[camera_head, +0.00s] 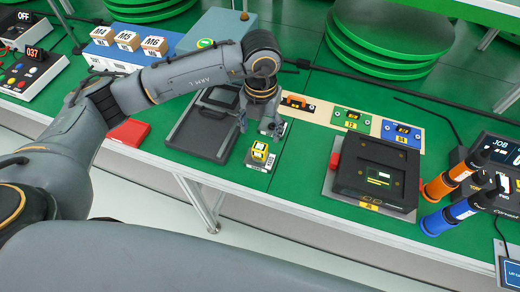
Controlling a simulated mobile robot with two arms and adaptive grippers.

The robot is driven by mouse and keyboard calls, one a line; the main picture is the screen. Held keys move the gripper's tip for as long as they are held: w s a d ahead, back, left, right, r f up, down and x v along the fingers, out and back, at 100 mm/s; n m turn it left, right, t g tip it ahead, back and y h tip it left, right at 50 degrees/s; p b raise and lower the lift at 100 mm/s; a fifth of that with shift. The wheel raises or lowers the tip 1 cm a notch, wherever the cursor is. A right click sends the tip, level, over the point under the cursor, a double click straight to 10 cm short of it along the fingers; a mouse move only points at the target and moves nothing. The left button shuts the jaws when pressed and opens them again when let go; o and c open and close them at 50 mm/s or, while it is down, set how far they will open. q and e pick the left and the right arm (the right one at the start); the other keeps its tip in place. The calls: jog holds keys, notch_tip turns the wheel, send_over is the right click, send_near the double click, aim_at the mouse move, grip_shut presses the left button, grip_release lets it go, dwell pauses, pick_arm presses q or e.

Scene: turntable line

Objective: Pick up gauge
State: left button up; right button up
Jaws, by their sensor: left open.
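My left gripper (261,127) points down with its fingers apart, just behind a small yellow block (259,151) with a display-like face on a grey base. No object shows between the fingers. I cannot tell for sure which thing is the gauge. A beige strip (322,118) right of the gripper carries an orange piece (297,102), a green piece (351,118) and a blue piece (400,133), each with a dark insert. The gripper hides the strip's left end. My right gripper is not in view.
A red piece (130,132) and labelled M4, M5 and M6 boxes (127,41) are left.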

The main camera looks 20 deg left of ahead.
aim_at(260, 146)
pick_arm(q)
notch_tip(260, 146, down, 4)
jog(key=shift+f, duration=0.2)
jog(key=f, duration=0.1)
jog(key=f+p, duration=0.2)
jog(key=f, duration=0.1)
jog(key=shift+s, duration=0.35)
jog(key=shift+f, duration=0.6)
jog(key=c, duration=1.4)
grip_shut()
